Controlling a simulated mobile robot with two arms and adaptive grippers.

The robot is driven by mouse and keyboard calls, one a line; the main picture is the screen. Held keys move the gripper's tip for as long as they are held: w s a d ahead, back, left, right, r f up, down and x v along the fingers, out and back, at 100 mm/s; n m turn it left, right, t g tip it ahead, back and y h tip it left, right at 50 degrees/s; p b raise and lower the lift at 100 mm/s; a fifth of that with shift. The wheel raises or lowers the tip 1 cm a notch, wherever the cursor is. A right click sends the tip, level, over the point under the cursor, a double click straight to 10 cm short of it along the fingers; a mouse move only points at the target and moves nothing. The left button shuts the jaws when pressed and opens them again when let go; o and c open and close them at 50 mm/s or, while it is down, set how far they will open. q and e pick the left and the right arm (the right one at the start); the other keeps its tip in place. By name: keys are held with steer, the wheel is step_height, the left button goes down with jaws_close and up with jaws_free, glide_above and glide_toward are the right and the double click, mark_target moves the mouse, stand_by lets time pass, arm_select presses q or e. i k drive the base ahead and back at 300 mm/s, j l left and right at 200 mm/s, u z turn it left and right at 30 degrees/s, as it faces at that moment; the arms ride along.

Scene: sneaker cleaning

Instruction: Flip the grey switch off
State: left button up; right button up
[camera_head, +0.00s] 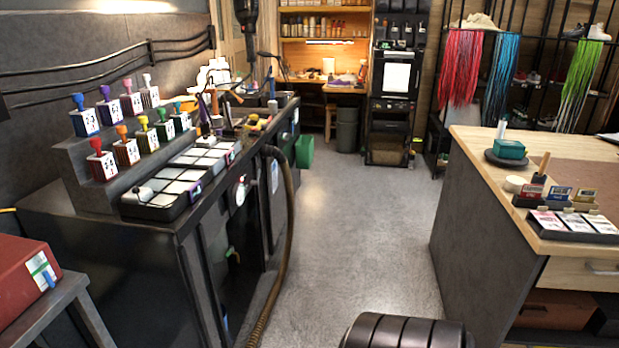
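Several small blocks with coloured knobs stand in two stepped rows on a dark grey stand (70,160) at the left. The palest knob, whitish grey (147,79), tops the block (150,97) at the right end of the back row. It appears upright. No other knob in the rows looks grey, and I cannot tell from here whether this one is on or off. The other knobs include blue (78,101), purple (105,92), pink (127,85), red (96,146), orange (122,132) and yellow (143,122). Neither of my grippers is in view.
The stand sits on a long dark workbench (100,235), with a flat tray (150,205) in front. A red box (28,278) is at lower left. A wood-topped counter (470,150) stands right. The grey floor (365,215) between is open.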

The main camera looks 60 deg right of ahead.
mark_target(257, 183)
steer(key=z, duration=1.75)
steer(key=i+l, duration=2.15)
